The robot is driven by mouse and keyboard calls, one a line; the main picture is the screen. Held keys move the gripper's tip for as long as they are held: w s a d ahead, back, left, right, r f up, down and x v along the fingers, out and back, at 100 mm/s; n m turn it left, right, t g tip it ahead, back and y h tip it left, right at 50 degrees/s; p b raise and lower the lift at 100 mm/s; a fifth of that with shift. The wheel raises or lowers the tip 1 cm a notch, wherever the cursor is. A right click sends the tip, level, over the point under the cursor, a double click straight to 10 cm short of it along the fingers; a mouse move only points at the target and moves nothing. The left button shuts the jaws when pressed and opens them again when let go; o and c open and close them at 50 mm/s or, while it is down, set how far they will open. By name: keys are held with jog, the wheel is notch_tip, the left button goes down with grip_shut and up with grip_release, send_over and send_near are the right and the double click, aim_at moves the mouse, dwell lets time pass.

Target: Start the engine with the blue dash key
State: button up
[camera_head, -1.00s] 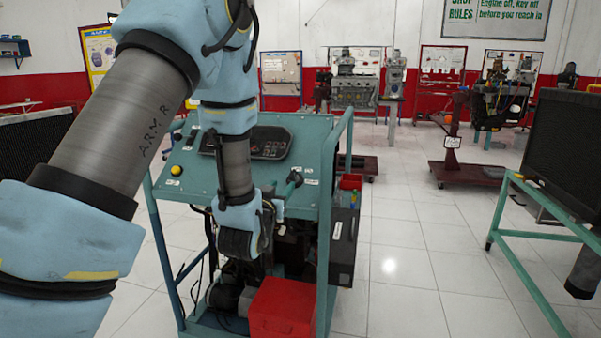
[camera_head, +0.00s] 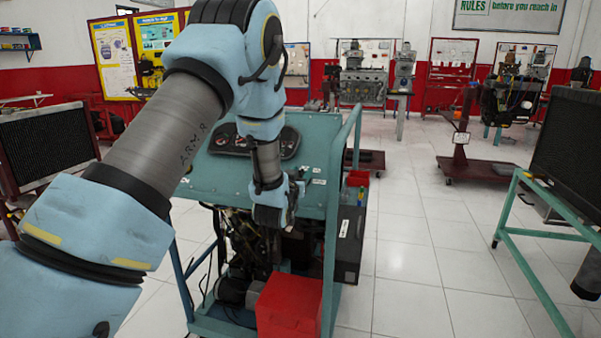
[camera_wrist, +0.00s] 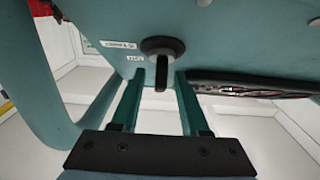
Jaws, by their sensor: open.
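In the wrist view, a dark round switch with a narrow black key-like bar (camera_wrist: 161,74) sticks out of the teal dash panel (camera_wrist: 225,40). Its colour looks black here, and I see no clear blue. My gripper (camera_wrist: 160,84) is open, with one teal finger on each side of the bar. The bar's end lies between the fingertips in the picture; I cannot tell whether they touch it. In the head view, my gripper (camera_head: 292,203) is at the right part of the dash panel (camera_head: 220,176), and my wrist hides the switch.
The panel sits on a teal engine stand with an upright rail (camera_head: 335,220) just right of my gripper. A red box (camera_head: 288,305) stands low on the stand. A dark gauge cluster (camera_head: 225,142) is on the panel. Tiled floor to the right is open.

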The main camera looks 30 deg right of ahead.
grip_shut()
dwell(0.3)
jog(key=shift+m+b, duration=0.3)
jog(key=m+g+h+b, duration=0.2)
jog(key=m+g, duration=0.1)
jog(key=m, duration=0.1)
jog(key=shift+f+m+g+h+b, duration=0.1)
jog(key=shift+m+g+h+b, duration=0.2)
jog(key=shift+h+b, duration=0.1)
jog(key=m+g, duration=0.3)
jog(key=m, duration=0.1)
jog(key=shift+m+g+h+b, duration=0.35)
jog(key=shift+m+g+h, duration=0.05)
jog(key=m+g+p, duration=0.1)
jog(key=m, duration=0.1)
jog(key=m+g, duration=0.2)
jog(key=m+g+y+p, duration=0.1)
jog(key=m+g, duration=0.1)
jog(key=shift+s+d+r+p, duration=0.1)
jog(key=shift+r+p, duration=0.15)
jog(key=shift+p, duration=0.1)
jog(key=shift+s+f+m+g+y+p, duration=0.15)
jog(key=shift+m+g+y+p, duration=0.55)
jog(key=shift+m+g+p, duration=0.8)
jog(key=shift+f+m+t, duration=0.1)
jog(key=shift+m+t, duration=0.2)
jog(key=shift+m, duration=0.2)
